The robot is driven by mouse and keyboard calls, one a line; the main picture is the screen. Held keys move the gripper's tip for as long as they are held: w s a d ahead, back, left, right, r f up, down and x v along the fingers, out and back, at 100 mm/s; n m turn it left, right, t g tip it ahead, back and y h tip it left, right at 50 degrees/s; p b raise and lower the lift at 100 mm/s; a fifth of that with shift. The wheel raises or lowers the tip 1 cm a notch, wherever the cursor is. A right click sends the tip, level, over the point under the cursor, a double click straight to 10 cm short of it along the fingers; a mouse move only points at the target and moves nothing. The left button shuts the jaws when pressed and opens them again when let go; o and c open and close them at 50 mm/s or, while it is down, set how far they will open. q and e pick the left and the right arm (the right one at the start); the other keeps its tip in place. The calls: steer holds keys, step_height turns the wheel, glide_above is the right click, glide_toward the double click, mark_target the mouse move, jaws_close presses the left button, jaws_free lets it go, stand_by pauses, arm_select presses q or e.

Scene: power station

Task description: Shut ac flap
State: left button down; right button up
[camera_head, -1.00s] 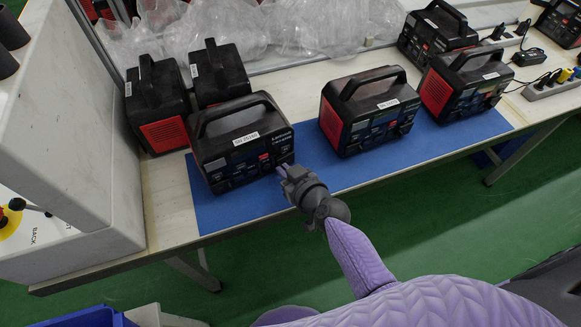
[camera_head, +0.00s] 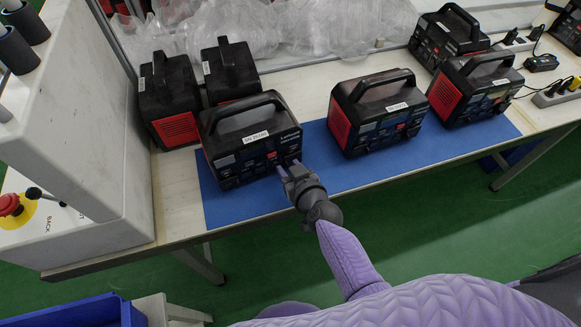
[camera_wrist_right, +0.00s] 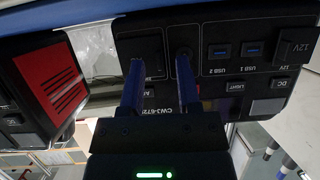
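The power station (camera_head: 240,150) stands on a blue mat (camera_head: 230,208), with its front panel towards me. My right gripper (camera_head: 287,167) is at the lower right of that panel. In the right wrist view the panel appears upside down, and the two fingers of my right gripper (camera_wrist_right: 159,68) are apart with nothing between them. A dark square cover by the AC label, which looks like the AC flap (camera_wrist_right: 146,48), is behind and beside the left finger. I cannot tell its angle or whether the finger touches it. My left gripper is not in view.
Another power station (camera_head: 375,112) stands to the right on the mat, and several more stand behind and beside it. A grey cabinet (camera_head: 85,150) is at the left. Clear plastic bags (camera_head: 270,30) lie at the back. Power strips (camera_head: 555,95) lie at the right.

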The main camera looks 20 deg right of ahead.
steer(key=p+v, duration=0.4)
steer(key=v, duration=0.6)
steer(key=shift+f, duration=0.1)
steer(key=s+d+f+n+g, duration=0.15)
steer(key=s+f+g, duration=0.75)
steer(key=s+f, duration=0.95)
steer(key=s+d+f+g+h, duration=0.1)
steer(key=s+d+f, duration=0.1)
steer(key=s, duration=0.3)
steer(key=s+d+f+g+h, duration=0.1)
steer(key=s+d+f+g, duration=0.1)
steer(key=s, duration=0.4)
steer(key=shift+s+d+g+b, duration=0.2)
steer(key=shift+d+g+b, duration=0.1)
steer(key=shift+d+b, duration=0.1)
steer(key=shift+f+m, duration=0.1)
steer(key=shift+m, duration=0.15)
